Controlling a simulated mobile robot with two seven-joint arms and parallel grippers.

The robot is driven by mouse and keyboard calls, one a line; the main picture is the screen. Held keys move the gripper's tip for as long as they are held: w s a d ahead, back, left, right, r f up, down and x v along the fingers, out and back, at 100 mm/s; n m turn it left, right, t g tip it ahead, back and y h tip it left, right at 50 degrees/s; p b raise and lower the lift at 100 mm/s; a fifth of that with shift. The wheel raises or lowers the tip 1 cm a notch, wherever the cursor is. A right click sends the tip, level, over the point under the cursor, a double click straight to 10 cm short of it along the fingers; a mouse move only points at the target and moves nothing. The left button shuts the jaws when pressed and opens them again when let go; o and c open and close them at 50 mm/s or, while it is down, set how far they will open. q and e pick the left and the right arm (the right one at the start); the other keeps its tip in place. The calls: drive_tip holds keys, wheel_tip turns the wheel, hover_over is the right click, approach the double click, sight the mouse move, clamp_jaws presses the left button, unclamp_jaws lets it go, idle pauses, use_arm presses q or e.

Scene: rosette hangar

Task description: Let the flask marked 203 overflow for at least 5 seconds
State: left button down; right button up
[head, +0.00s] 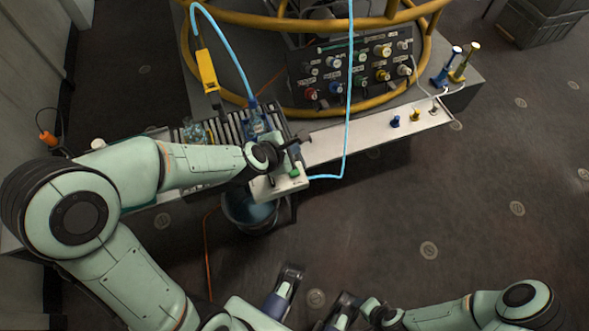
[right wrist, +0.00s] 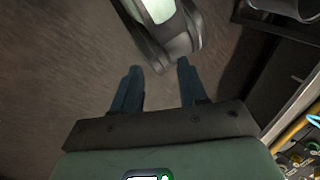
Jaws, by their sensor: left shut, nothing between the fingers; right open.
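My left gripper (head: 299,150) is shut and empty, above a small pale box with a green button (head: 293,173) at the front of the bench. A clear bluish vessel (head: 257,123), perhaps the flask, stands just behind the left wrist with a light blue tube above it. No number 203 can be read, and the arm hides part of this area. I cannot see whether anything overflows. A round container with bluish contents (head: 250,212) is below the bench edge, partly covered. My right gripper (right wrist: 158,75) is open and empty in the right wrist view, over the dark floor.
A panel of coloured knobs (head: 350,72) stands behind, inside a yellow rail (head: 430,65). A white ledge (head: 350,140) carries small blue and yellow pieces. A yellow device (head: 206,70) hangs by the blue tubing. An orange cable lies on the floor.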

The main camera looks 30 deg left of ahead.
sight(292, 174)
use_arm(q)
drive_tip(key=shift+f, duration=0.1)
wheel_tip(292, 174, down, 4)
drive_tip(key=b, duration=0.3)
wheel_tip(292, 174, down, 2)
drive_tip(key=b, duration=0.3)
drive_tip(key=shift+f, duration=0.2)
use_arm(e)
drive_tip(key=w+d+f+t+h, duration=0.1)
drive_tip(key=w+d+f, duration=0.3)
drive_tip(key=f, duration=0.4)
use_arm(q)
wheel_tip(292, 174, down, 2)
drive_tip(key=shift+b, duration=1.1)
drive_tip(key=shift+f, duration=0.15)
use_arm(e)
drive_tip(key=s+f+m+g, duration=0.1)
drive_tip(key=s+f+g, duration=0.1)
drive_tip(key=s+f, duration=0.2)
drive_tip(key=shift+s+d, duration=0.35)
drive_tip(key=shift+s, duration=0.65)
use_arm(q)
drive_tip(key=shift+f+b, duration=0.1)
drive_tip(key=shift+b, duration=0.3)
drive_tip(key=shift+f+b, duration=0.35)
drive_tip(key=shift+b, duration=0.15)
use_arm(e)
drive_tip(key=shift+w+f, duration=0.15)
drive_tip(key=shift+f, duration=0.3)
